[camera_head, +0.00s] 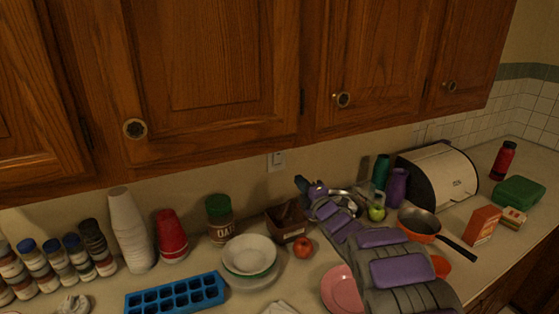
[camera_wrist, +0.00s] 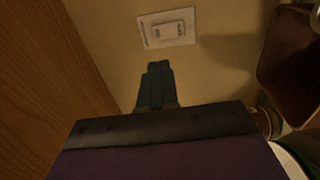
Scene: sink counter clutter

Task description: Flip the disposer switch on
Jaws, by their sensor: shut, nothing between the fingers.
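The disposer switch (camera_head: 276,161) is a small light plate on the wall under the wooden cabinets in the head view. In the wrist view the switch plate (camera_wrist: 167,28) shows at the top, with a raised rocker in its middle; I cannot tell its position. My gripper (camera_head: 300,183) is on the end of my purple and grey arm, a little right of and below the plate in the head view. In the wrist view my gripper (camera_wrist: 158,66) has its dark fingers together, empty, pointing toward the plate with a visible gap to it in the picture.
Wooden cabinets (camera_head: 210,60) overhang the counter. Below the switch stand a brown box (camera_head: 287,222), an oats jar (camera_head: 219,220), stacked bowls (camera_head: 249,254) and a tomato (camera_head: 303,247). The wall around the plate looks clear.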

